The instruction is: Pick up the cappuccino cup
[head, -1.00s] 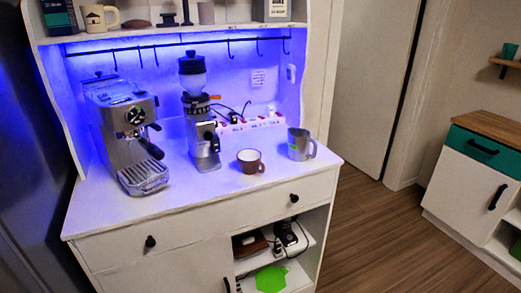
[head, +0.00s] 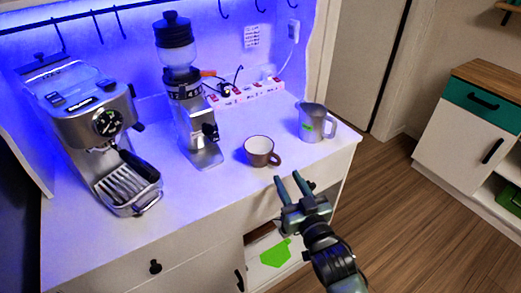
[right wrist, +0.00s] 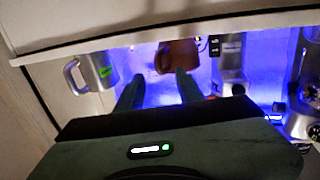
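The cappuccino cup (head: 260,158), brown outside and white inside, stands upright on the white counter (head: 205,200) near its front edge. Its handle points to the right. My right gripper (head: 288,176) is open and empty, with its two fingers apart. It is in front of and slightly right of the cup, by the counter's front edge, and does not appear to touch it. In the right wrist view the cup (right wrist: 178,56) is just beyond the open fingertips (right wrist: 159,75). My left gripper is not in view.
A metal milk jug (head: 314,124) stands right of the cup. The coffee grinder (head: 188,125) is to its left and the espresso machine (head: 95,130) is farther left. A power strip (head: 245,92) with cables lies behind. The counter front left of the cup is clear.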

